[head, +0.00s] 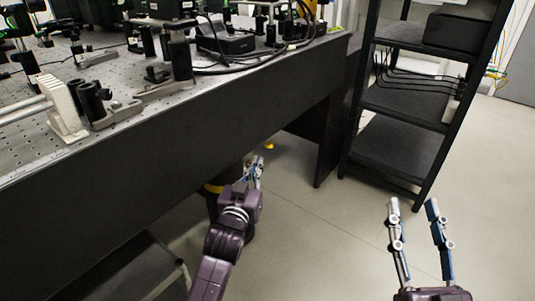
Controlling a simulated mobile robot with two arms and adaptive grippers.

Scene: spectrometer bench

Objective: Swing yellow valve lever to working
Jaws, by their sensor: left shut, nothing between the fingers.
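A small yellow piece (269,146), which may be the valve lever, shows in the shade under the bench, just beyond my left gripper. It is too small to tell its angle. My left gripper (256,161) is shut and empty, reaching under the bench's front edge. I cannot tell whether its fingertips touch the yellow piece. A dark cylinder with a yellow band (212,188) stands partly hidden behind my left wrist. My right gripper (413,204) is open and empty above the floor at the right, its two fingers apart.
The black bench (190,150) with optics on its perforated top fills the left, and its front panel overhangs my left arm. A bench leg (325,145) and a black shelf rack (400,150) stand to the right. The grey floor in front is clear.

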